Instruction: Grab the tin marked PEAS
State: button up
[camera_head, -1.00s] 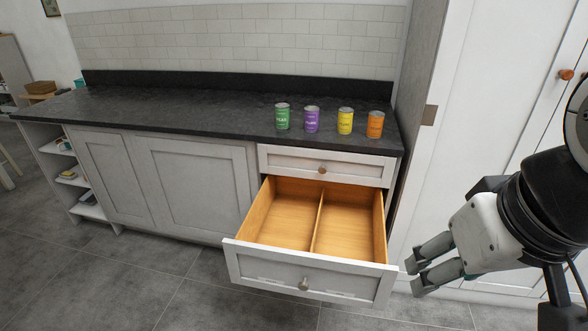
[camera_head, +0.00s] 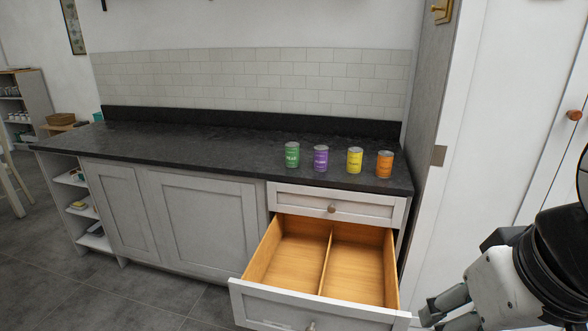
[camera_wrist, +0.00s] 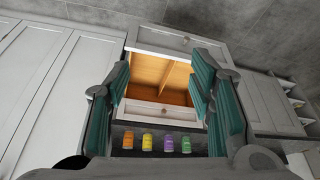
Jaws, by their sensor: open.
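Four tins stand upright in a row near the right end of the dark counter (camera_head: 210,152). From left to right they are a green tin (camera_head: 292,155), a purple tin (camera_head: 321,159), a yellow tin (camera_head: 354,161) and an orange tin (camera_head: 385,165). Their lettering is too small to read surely; the green one may say PEAS. My gripper (camera_head: 432,315) is low at the right, apart from the tins. In the wrist view my gripper (camera_wrist: 162,80) is open and empty, and the row shows reversed, with the green tin (camera_wrist: 186,144) at the right.
An open wooden drawer (camera_head: 234,292) with a divider juts out below the tins and looks empty. A closed drawer (camera_head: 331,209) is above it. A tall panel (camera_head: 428,130) bounds the counter's right end. The counter left of the tins is clear.

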aim_at(292, 148)
jog(key=i+j+u, duration=0.4)
jog(key=j, duration=0.2)
jog(key=i+j+u, duration=1.05)
jog(key=i+u, duration=0.15)
jog(key=i, duration=0.15)
jog(key=i+z, duration=0.3)
jog(key=i+j+z, duration=0.1)
jog(key=i+z, duration=0.25)
jog(key=i+l+z, duration=0.1)
jog(key=z, duration=0.3)
jog(key=i+z, duration=0.25)
jog(key=z, duration=0.15)
jog(key=i+z, duration=0.2)
jog(key=z, duration=0.2)
jog(key=i+j+z, duration=0.15)
jog(key=z, duration=0.25)
jog(key=i+l+z, duration=0.1)
jog(key=i+z, duration=0.5)
jog(key=i, duration=0.2)
